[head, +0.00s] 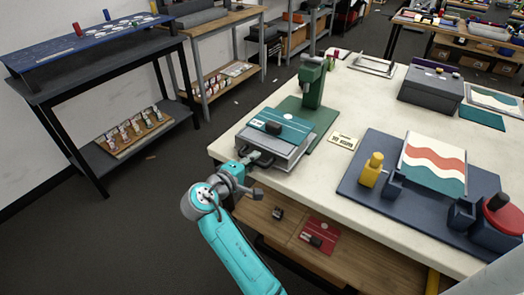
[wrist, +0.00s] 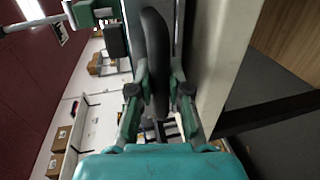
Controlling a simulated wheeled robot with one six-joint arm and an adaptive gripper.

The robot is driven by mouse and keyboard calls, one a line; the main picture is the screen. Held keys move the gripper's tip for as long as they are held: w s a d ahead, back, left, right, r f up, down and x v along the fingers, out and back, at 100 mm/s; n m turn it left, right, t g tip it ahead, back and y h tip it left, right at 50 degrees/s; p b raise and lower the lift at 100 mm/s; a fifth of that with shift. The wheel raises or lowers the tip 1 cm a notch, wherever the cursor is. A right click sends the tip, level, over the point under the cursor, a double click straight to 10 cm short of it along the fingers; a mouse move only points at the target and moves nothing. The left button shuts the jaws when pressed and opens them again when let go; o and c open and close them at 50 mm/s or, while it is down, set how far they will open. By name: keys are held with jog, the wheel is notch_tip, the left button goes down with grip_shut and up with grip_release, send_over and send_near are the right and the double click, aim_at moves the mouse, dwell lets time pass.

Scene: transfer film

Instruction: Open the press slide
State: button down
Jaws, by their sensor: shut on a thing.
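A green press (head: 312,85) stands on the white table. Its slide (head: 272,150), a grey tray with a teal plate on top, lies in front of the press column, near the table's front-left edge. A dark handle (wrist: 157,60) is on the slide's front side. My gripper (head: 247,170) is at this handle. In the wrist view my gripper's fingers (wrist: 160,88) stand on both sides of the dark curved handle and are shut on it. The inside of the slide and its rails are hidden.
A blue mat (head: 352,192) with a wavy-striped print, yellow bottle (head: 372,170) and red-topped pot (head: 497,212) lies to the right. A small card (head: 343,141) lies near the press. A wooden shelf (head: 277,195) with a red card runs below the table edge.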

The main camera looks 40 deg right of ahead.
jog(key=shift+a, duration=0.15)
jog(key=c, duration=1.1)
grip_release()
jog(key=v, duration=1.2)
